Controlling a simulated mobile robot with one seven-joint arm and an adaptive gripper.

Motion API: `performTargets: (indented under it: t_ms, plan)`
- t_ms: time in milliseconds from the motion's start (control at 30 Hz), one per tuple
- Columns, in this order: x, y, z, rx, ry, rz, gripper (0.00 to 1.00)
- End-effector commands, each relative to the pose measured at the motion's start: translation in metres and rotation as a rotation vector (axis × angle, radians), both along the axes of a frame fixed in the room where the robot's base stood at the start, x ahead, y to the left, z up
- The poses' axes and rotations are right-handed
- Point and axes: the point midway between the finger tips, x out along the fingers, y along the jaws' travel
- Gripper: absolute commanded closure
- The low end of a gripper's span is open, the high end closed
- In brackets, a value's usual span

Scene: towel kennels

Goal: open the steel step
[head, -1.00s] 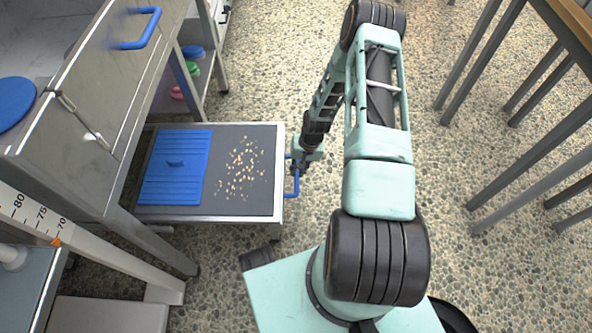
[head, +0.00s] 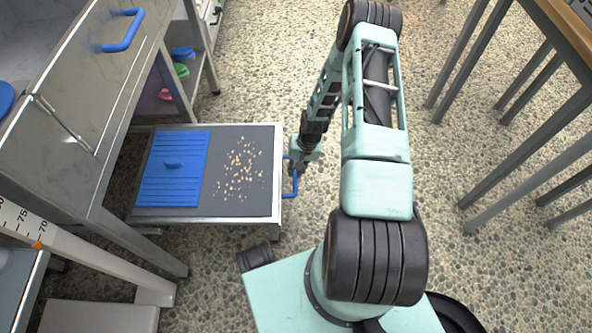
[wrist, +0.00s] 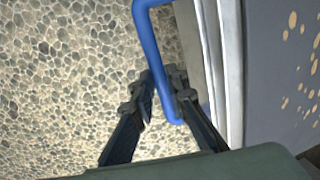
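The steel step (head: 262,196) is a low, grey-topped platform with a pale metal rim. It sticks out from under the steel cabinet at the left in the head view. A blue U-shaped handle (head: 291,190) is on its right edge. The handle also shows in the wrist view (wrist: 148,40), beside the step's metal edge (wrist: 232,70). My gripper (head: 296,163) is at the far end of this handle. In the wrist view its two dark fingers (wrist: 161,82) lie on either side of the blue bar, closed on it. The fingertips' contact is partly hidden.
A ribbed blue panel (head: 172,190) and scattered tan crumbs (head: 240,168) lie on the step. The steel cabinet (head: 75,110) stands above its left end. Steel table legs (head: 520,150) stand at the right. Pebbled floor (head: 250,75) is open between.

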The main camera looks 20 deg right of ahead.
Motion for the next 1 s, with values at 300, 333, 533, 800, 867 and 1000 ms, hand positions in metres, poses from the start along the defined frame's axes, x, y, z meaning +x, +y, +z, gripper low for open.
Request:
performTargets:
  t_ms: [300,333,533,800,867,1000]
  plan:
    - [0.000,0.000,0.000,0.000,-0.001,0.000,0.70]
    - [0.000,0.000,0.000,0.000,-0.001,0.000,0.70]
    - [0.001,-0.002,0.008,-0.001,-0.002,0.000,0.70]
    - [-0.002,-0.010,0.051,-0.001,-0.003,-0.002,0.70]
    - [-0.003,-0.012,0.062,-0.001,-0.004,-0.002,0.70]
    - [-0.005,-0.016,0.086,-0.001,-0.003,-0.001,0.70]
